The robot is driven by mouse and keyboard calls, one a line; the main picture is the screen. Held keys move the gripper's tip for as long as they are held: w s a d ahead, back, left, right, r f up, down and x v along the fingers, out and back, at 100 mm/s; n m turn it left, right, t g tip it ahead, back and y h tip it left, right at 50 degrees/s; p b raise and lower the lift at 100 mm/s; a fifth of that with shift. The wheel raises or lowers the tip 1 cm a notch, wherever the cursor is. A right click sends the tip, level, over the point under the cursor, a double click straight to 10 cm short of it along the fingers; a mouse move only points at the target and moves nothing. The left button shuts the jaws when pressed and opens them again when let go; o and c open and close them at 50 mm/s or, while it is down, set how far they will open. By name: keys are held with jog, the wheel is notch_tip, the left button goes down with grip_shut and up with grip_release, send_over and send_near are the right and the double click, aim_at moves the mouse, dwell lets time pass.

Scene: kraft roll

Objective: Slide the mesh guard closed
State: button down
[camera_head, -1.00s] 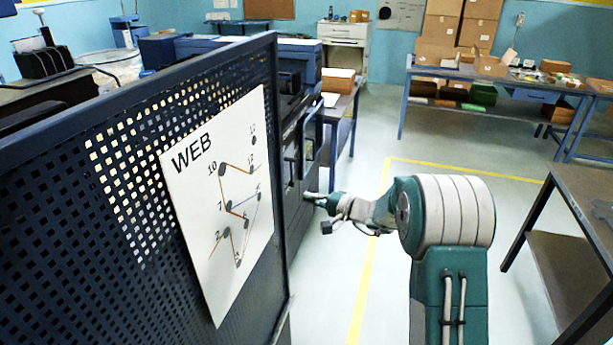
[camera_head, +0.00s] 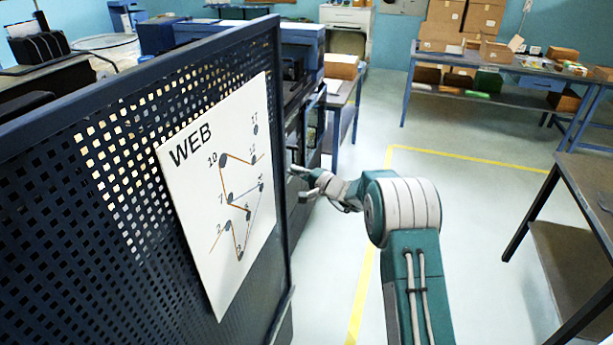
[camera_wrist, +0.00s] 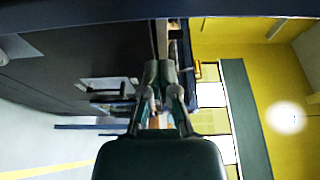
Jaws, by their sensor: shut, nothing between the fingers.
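A dark blue perforated mesh panel (camera_head: 110,210) in a blue frame fills the left of the head view. A white sheet marked WEB (camera_head: 222,190) hangs on it. I cannot tell for sure whether this panel is the guard that slides. My gripper (camera_head: 292,175) is beyond the panel's right edge, close to the front of the dark machine (camera_head: 300,210). In the wrist view my gripper (camera_wrist: 160,66) has its fingers together with nothing between them. A dark bar-like handle (camera_wrist: 108,96) lies left of the fingers, apart from them. Contact with the machine front cannot be made out.
A grey table (camera_head: 585,200) stands at the right. A blue-framed bench (camera_head: 480,85) with boxes is at the back right. The floor (camera_head: 450,220) between is clear, with yellow lines. A narrow table (camera_head: 342,95) stands behind the machine.

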jog(key=s, duration=0.1)
jog(key=s+a, duration=0.1)
jog(key=s, duration=0.1)
jog(key=shift+s+a, duration=0.3)
jog(key=shift+s, duration=0.05)
dwell(0.3)
